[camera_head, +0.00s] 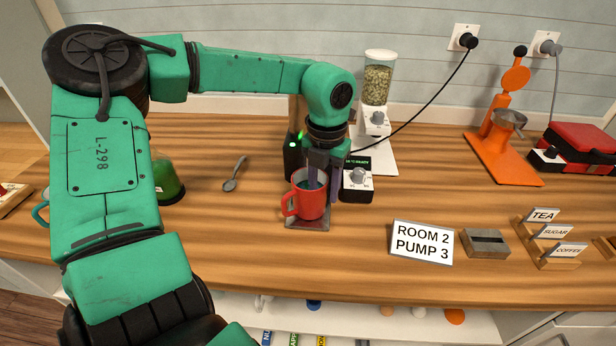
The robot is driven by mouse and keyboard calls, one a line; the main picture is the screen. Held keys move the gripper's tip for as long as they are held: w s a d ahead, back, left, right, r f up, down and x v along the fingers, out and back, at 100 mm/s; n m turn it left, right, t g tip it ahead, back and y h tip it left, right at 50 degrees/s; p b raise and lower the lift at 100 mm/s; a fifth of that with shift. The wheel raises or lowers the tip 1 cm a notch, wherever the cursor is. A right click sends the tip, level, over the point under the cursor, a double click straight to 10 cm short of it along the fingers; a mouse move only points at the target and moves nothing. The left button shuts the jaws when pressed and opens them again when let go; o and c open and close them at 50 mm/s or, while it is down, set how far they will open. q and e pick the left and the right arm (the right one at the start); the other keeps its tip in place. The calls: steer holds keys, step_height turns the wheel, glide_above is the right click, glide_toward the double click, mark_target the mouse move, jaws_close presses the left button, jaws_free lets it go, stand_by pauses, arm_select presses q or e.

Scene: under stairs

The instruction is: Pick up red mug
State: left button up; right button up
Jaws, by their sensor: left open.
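The red mug (311,203) stands upright on a small metal plate at the front of a dark machine, with its handle to the left. My left gripper (324,188) points down at the mug from above. It is open, with one finger inside the mug's mouth and the other outside near its right side. I cannot tell whether the fingers touch the wall. My right gripper is not in view.
The dark machine (357,180) stands close behind and right of the mug. A white sign (421,242), a small grey block (485,244) and label stands (553,232) are to the right. A spoon (234,175) lies left. A bean grinder (378,120) stands behind.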

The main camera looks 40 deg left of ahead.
arm_select(q)
steer(key=shift+f, duration=0.3)
steer(key=shift+r, duration=0.1)
jaws_close()
stand_by(1.0)
